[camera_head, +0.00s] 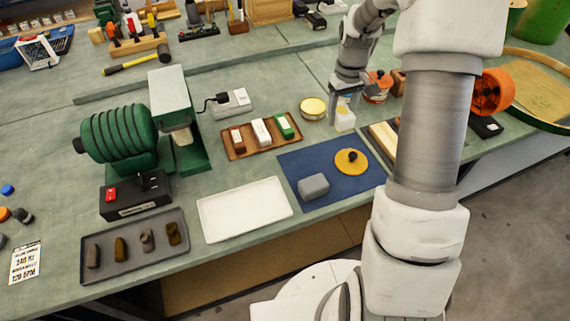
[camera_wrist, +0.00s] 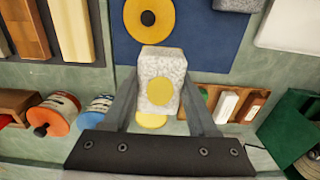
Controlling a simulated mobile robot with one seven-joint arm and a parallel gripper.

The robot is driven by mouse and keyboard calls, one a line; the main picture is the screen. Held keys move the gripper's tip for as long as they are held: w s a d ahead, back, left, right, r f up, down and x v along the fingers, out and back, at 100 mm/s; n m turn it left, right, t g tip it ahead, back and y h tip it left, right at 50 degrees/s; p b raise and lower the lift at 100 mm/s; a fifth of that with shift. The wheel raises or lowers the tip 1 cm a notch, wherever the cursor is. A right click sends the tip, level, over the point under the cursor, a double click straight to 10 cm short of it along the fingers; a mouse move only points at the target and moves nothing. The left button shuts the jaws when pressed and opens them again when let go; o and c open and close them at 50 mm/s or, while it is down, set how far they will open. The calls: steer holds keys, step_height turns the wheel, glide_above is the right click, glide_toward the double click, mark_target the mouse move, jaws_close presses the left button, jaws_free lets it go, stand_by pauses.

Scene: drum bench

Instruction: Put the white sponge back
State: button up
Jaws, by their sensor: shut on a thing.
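The white sponge (camera_head: 344,119) is a pale speckled block with a round yellow patch on one face. My gripper (camera_head: 346,97) is shut on it, near the back right corner of the blue mat. In the wrist view the sponge (camera_wrist: 161,70) sits between the two fingers of my gripper (camera_wrist: 160,88). It appears to be held above the bench; its exact height is hard to tell.
The blue mat (camera_head: 292,165) bears a yellow disc (camera_head: 351,162) and a grey block (camera_head: 313,187). A brown tray (camera_head: 233,151) holds three blocks. A yellow-lidded tin (camera_head: 313,108) and an orange tin (camera_head: 378,86) stand nearby. A white tray (camera_head: 245,208) is empty.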

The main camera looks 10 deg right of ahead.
steer(key=shift+a, duration=0.35)
glide_above(297, 164)
step_height(297, 164, down, 7)
steer(key=shift+f, duration=1.95)
steer(key=shift+f, duration=0.2)
steer(key=o, duration=1.2)
